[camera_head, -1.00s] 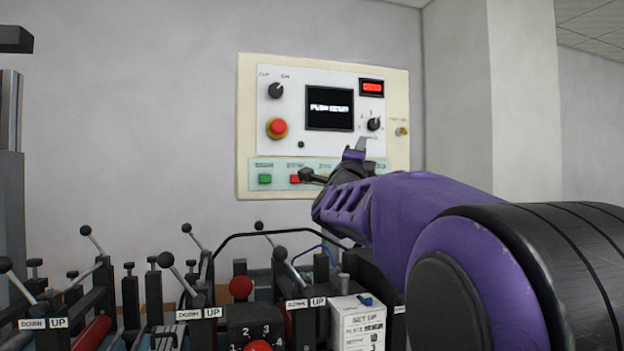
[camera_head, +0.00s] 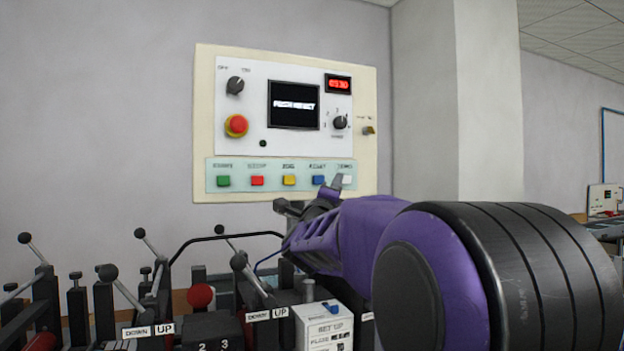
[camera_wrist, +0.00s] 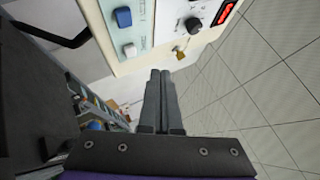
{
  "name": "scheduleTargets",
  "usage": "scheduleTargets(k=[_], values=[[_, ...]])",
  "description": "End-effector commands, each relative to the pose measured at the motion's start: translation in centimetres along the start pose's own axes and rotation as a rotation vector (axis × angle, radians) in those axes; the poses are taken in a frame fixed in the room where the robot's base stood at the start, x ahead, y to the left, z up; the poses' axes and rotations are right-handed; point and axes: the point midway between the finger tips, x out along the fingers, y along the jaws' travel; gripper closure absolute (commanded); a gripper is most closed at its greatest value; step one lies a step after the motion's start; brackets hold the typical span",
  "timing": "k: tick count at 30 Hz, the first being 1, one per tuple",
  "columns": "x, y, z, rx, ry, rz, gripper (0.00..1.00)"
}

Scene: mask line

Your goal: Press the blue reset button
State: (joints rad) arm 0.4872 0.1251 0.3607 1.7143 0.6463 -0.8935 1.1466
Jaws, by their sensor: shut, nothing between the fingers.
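The blue button (camera_head: 318,180) is in the lower button row of the wall control panel (camera_head: 365,90), between the yellow button (camera_head: 289,180) and the white button (camera_head: 347,180). The label above it is blurred. In the wrist view the blue button (camera_wrist: 123,17) is at the upper left, above the white button (camera_wrist: 130,50). My gripper (camera_head: 283,207) is below the button row in the head view, apart from the blue button. In the wrist view its two fingers (camera_wrist: 160,75) are together and empty, pointing toward the panel's edge.
The panel also has a red emergency knob (camera_head: 236,125), a black screen (camera_head: 294,105), and green (camera_head: 223,181) and red (camera_head: 257,181) buttons. Machine levers (camera_head: 113,275) and a white box (camera_head: 323,328) stand below. A white pillar (camera_head: 487,90) is at right.

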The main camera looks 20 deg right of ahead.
Motion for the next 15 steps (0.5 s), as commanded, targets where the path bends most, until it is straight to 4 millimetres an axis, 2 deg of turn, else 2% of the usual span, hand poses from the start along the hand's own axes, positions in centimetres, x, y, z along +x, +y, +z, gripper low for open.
scheduleTargets(k=[9, 15], values=[[3.4, 1.8, 2.5, 0.001, 0.000, 0.004, 1.00], [4.7, 3.4, 3.5, 0.001, -0.001, 0.001, 1.00]])
